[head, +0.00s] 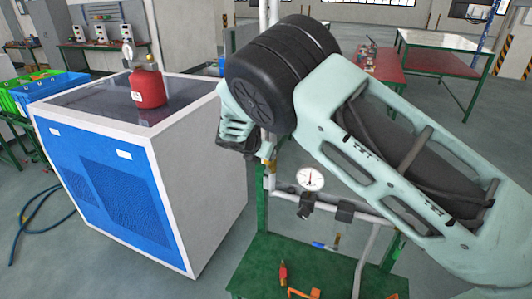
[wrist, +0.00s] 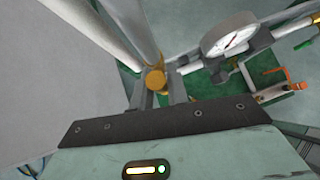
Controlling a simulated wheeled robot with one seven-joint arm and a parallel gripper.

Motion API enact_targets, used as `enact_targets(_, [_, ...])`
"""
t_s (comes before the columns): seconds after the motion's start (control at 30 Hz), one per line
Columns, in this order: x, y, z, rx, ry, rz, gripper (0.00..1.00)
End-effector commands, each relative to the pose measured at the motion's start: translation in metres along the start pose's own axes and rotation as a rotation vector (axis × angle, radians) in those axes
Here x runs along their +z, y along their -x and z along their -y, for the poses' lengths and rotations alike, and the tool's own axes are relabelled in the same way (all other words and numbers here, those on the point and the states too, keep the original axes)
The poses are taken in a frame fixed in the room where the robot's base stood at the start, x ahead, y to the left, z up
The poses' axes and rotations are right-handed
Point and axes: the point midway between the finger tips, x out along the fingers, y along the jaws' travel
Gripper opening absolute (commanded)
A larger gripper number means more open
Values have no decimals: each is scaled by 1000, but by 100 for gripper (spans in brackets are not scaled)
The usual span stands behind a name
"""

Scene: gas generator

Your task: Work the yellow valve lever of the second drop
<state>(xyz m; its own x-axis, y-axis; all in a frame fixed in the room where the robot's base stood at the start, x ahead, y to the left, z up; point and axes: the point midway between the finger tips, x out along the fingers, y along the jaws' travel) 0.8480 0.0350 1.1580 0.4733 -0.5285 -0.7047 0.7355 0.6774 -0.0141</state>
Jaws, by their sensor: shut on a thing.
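In the wrist view, a yellow-brass valve piece (wrist: 155,79) sits at the foot of an upright grey pipe, between the fingers of my gripper (wrist: 158,92). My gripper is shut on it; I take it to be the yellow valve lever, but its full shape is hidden. In the head view, my gripper (head: 262,150) is at the upright pipe, largely covered by my arm. A small yellow part (head: 271,166) shows just below it. A round pressure gauge (head: 310,178) hangs right of the gripper; the gauge also shows in the wrist view (wrist: 230,35).
A green bench (head: 258,277) stands below the pipework, with a red-handled tool (head: 283,274) and orange clamps on it. A valve with a blue handle (head: 322,246) is below the gauge. A white-and-blue cabinet (head: 205,180) carrying a red canister (head: 148,88) stands close on the left.

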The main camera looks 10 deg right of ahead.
Motion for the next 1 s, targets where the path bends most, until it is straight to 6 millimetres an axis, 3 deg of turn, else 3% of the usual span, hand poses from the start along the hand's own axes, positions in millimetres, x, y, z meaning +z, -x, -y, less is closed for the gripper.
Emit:
enact_targets(0.27, [-1,0,-1,3,4,1,0])
enact_targets(0.3, [-1,0,-1,3,4,1,27])
enact_targets(0.37, [-1,0,-1,2,4,0,38])
enact_targets(0.73, [-1,6,-1,4,1,0,38])
enact_targets(0.87, [-2,23,-2,7,0,0,38])
enact_targets(1.0, [-4,54,-2,8,-1,-1,38])
